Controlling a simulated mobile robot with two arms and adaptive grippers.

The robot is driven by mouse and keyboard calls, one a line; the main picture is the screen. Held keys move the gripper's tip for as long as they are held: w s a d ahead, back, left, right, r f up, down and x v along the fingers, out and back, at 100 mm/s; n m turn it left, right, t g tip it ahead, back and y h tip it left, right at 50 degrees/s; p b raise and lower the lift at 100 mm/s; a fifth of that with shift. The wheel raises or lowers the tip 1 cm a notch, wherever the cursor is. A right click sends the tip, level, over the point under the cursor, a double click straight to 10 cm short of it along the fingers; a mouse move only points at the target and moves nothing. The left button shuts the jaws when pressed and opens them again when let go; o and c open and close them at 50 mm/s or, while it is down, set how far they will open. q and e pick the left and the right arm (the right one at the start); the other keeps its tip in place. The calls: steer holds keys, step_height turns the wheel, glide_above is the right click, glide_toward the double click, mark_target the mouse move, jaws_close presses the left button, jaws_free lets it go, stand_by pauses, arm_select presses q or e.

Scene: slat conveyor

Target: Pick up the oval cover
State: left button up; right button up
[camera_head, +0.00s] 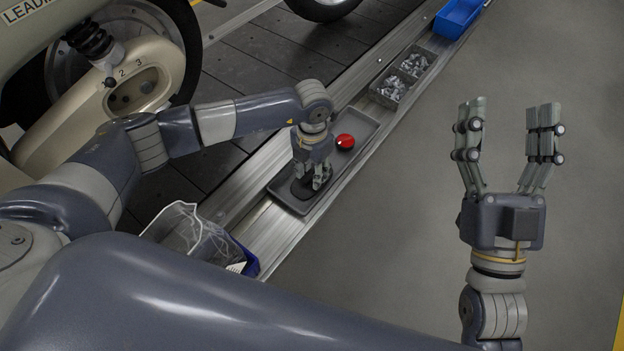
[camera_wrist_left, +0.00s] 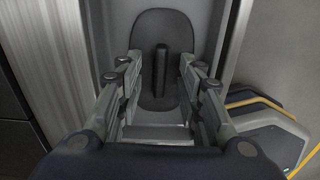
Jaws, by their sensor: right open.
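The oval cover (camera_head: 299,191) is dark and lies in the near end of a grey tray (camera_head: 283,198), partly hidden by my left gripper (camera_head: 310,184). In the left wrist view the oval cover (camera_wrist_left: 161,22) shows a raised upright ridge along its middle. My left gripper (camera_wrist_left: 160,62) points down over it with its fingers apart, one on each side of the ridge. A gap shows between the ridge and each finger. My right gripper (camera_head: 511,106) is open and empty, raised over the grey floor at the right.
A red round part (camera_head: 345,142) lies in the same tray. Grey bins (camera_head: 381,99) of small metal parts and a blue bin (camera_head: 455,20) stand farther along the rail. A clear container (camera_head: 190,235) is near. A cream scooter body (camera_head: 150,70) stands at the left.

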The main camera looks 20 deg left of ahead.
mark_target(312, 175)
arm_select(q)
steer(key=shift+f, duration=0.1)
jaws_close()
arm_select(e)
steer(key=shift+s+r, duration=0.3)
steer(key=shift+r, duration=0.05)
steer(key=shift+w, duration=0.1)
